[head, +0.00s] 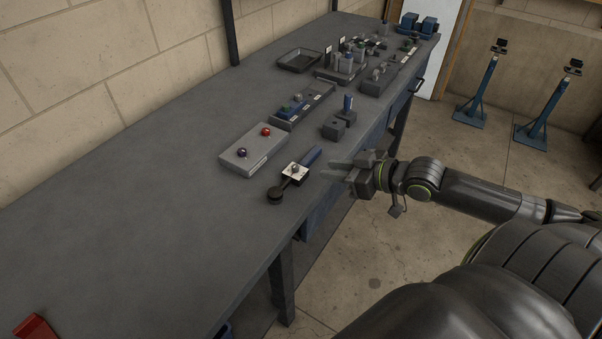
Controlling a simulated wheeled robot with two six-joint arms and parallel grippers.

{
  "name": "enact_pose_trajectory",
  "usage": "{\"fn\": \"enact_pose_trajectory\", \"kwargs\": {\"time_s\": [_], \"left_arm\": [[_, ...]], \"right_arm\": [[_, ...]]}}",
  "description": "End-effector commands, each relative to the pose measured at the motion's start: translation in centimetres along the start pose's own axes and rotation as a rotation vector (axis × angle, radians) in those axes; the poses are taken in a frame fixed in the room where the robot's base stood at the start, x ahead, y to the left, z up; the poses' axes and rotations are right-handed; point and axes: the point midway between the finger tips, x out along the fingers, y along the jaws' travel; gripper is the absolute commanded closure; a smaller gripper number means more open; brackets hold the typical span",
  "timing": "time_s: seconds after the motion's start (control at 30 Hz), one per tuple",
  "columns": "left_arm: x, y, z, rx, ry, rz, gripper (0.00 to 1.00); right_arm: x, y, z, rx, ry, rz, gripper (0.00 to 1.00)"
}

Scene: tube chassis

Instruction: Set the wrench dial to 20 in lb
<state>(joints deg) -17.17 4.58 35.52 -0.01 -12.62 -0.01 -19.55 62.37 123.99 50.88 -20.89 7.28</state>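The scale marks are too small to read. My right gripper (328,168) is just right of the wrench at the bench edge, its fingers pointing left towards it. The fingers are apart with nothing between them, and they do not appear to touch the wrench. My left gripper is out of view.
A grey box (252,154) with a red and a purple knob stands left of the wrench. A dark block with a blue post (345,112) and a blue-topped rack (297,108) stand behind. A red object (36,328) is at lower left. The bench (130,215) is clear at left.

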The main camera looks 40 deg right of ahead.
Motion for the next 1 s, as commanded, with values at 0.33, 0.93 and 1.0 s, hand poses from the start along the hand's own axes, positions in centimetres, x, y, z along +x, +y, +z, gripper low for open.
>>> {"fn": "enact_pose_trajectory", "kwargs": {"time_s": [0.33, 0.93, 1.0], "left_arm": [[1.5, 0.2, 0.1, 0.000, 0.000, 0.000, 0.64], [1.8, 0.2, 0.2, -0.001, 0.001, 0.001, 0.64], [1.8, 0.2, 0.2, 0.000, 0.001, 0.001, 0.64]], "right_arm": [[4.7, -0.1, -0.1, 0.004, 0.005, -0.003, 0.76], [9.8, -0.1, -0.1, -0.001, -0.001, -0.003, 0.76], [9.8, -0.1, 0.0, -0.001, -0.001, -0.003, 0.76]]}}
